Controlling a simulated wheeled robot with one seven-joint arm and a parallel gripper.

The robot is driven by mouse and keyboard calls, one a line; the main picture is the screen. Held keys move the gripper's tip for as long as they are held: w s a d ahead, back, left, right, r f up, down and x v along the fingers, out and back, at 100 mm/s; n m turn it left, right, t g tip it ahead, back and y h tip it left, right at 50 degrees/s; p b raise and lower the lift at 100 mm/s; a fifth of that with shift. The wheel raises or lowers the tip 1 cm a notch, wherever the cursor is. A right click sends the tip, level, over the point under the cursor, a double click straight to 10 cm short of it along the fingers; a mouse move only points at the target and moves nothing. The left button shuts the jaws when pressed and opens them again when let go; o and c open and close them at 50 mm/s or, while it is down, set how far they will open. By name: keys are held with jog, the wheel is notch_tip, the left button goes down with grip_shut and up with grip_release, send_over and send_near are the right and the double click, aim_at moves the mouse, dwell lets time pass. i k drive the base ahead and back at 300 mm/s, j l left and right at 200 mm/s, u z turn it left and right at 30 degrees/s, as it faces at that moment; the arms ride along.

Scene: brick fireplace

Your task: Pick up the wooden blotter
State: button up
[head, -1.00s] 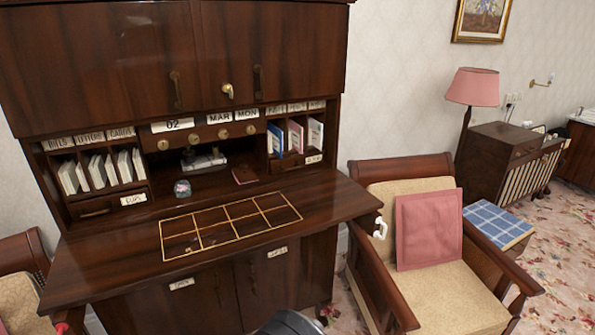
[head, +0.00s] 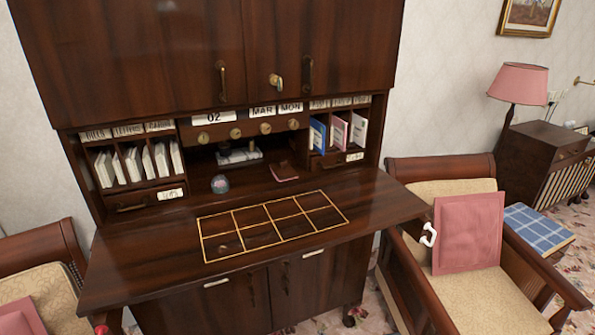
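A small item with a pale grey base and dark top (head: 238,156) stands in the middle niche of the dark wooden desk (head: 150,262). It may be the blotter, but it is too small and shaded for me to be sure. A small reddish booklet (head: 284,172) lies to its right, with a dark shape behind it that I cannot make out. A glass paperweight (head: 220,184) sits in front of the niche. My gripper is not in view.
A gold-lined grid (head: 273,226) marks the otherwise largely clear desktop. Letter slots (head: 132,168) and book slots (head: 338,132) flank the niche. A cane armchair with a pink cushion (head: 468,233) stands close at right, another chair (head: 40,270) at left. A white hook-shaped thing (head: 429,235) is near the desk's right corner.

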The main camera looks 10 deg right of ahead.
aim_at(281, 170)
jog(key=i+l+u, duration=0.15)
jog(key=i+u, duration=0.25)
jog(key=i+l+u, duration=0.2)
jog(key=u, duration=0.15)
jog(key=i+l+u, duration=0.2)
jog(key=l+u, duration=0.2)
jog(key=i+l+u, duration=0.2)
jog(key=l+u, duration=0.15)
